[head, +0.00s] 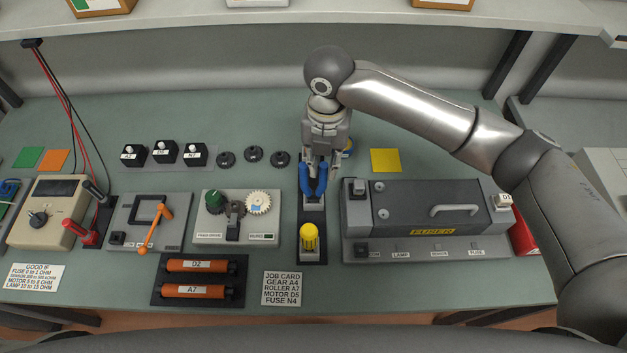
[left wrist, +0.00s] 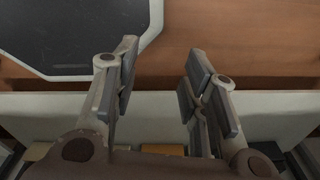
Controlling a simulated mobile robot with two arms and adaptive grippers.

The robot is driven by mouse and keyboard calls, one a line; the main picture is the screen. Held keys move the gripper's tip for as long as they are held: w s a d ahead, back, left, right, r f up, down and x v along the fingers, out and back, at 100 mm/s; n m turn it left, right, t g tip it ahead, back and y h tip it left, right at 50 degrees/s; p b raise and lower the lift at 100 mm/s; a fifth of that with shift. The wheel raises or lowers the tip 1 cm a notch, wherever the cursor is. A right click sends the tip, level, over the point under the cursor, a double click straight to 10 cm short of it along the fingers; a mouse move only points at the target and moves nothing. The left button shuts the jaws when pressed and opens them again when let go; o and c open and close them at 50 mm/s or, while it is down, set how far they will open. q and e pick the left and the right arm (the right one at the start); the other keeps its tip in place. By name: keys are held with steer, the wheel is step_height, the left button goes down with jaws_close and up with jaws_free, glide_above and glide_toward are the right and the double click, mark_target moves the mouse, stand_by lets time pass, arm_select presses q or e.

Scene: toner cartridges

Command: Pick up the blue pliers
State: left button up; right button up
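The blue pliers (head: 306,181) are on a dark narrow tray (head: 312,218) in the middle of the bench, with their blue handles showing in the head view. My right gripper (head: 321,163) is directly over them, pointing down, with its fingers at the handles and hiding part of the pliers. I cannot tell whether the fingers are closed on them. My left gripper (left wrist: 160,82) shows in the left wrist view with its fingers wide apart and nothing between them. It is not seen in the head view.
A yellow-handled tool (head: 309,238) stands at the tray's near end. A gear panel (head: 205,236) is to the left, a large grey fuser unit (head: 408,208) close on the right. A yellow square (head: 385,160) lies behind it. A roller tray (head: 197,301) is nearer.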

mark_target(323, 173)
step_height(323, 173, down, 4)
steer(key=shift+s+r+p, duration=0.1)
steer(key=shift+s+p, duration=0.05)
steer(key=shift+p, duration=0.45)
arm_select(q)
steer(key=shift+w+d+r, duration=0.1)
steer(key=shift+w+r, duration=0.85)
arm_select(e)
jaws_close()
